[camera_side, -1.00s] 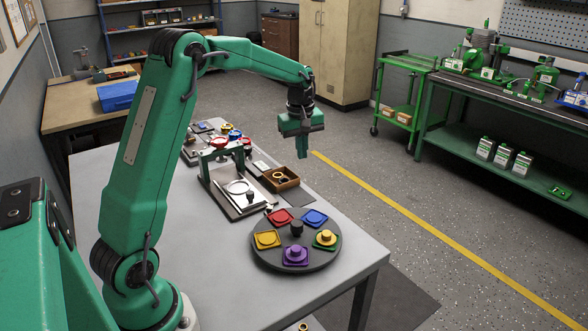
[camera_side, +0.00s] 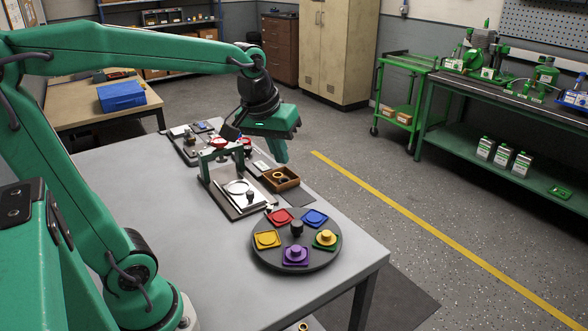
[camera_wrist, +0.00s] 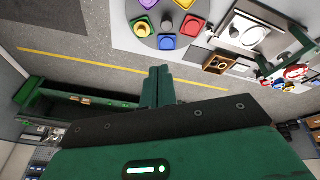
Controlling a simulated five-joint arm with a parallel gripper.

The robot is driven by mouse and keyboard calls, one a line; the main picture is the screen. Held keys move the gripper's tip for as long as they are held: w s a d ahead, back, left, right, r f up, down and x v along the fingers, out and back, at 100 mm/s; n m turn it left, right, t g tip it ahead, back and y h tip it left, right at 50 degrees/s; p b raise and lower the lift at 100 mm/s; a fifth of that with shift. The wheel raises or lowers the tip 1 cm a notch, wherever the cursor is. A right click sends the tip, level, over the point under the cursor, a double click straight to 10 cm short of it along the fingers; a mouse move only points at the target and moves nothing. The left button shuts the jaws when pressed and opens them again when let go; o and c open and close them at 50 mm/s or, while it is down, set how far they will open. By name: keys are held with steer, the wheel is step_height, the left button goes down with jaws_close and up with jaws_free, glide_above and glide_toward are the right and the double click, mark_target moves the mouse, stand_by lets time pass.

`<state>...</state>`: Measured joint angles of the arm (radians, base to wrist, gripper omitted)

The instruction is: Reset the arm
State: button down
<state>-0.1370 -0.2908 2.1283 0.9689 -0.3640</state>
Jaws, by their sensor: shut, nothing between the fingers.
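My gripper (camera_side: 280,152) is shut and empty, in the air above the far right edge of the grey worktable (camera_side: 150,215) in the side view. In the wrist view its green fingers (camera_wrist: 158,72) are pressed together. My green arm reaches in from the left, its upper link nearly level. Below and nearer the side camera, a dark round turntable (camera_side: 268,256) carries red, blue, yellow, green and purple coloured pads. It also shows at the top of the wrist view (camera_wrist: 150,37).
A fixture with a green arch (camera_side: 208,166) stands on the table beside a small wooden tray (camera_side: 291,184). Other parts lie behind it. A green cart (camera_side: 402,104) and a long bench (camera_side: 480,95) stand across open floor with a yellow line.

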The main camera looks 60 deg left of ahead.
steer(key=s+d+f+m+t, duration=0.1)
steer(key=s+d+m, duration=0.3)
steer(key=s, duration=0.6)
steer(key=shift+s+d+f+m+t+h, duration=0.3)
steer(key=shift+f+m+t, duration=0.1)
steer(key=shift+f+m, duration=0.4)
steer(key=shift+r, duration=0.1)
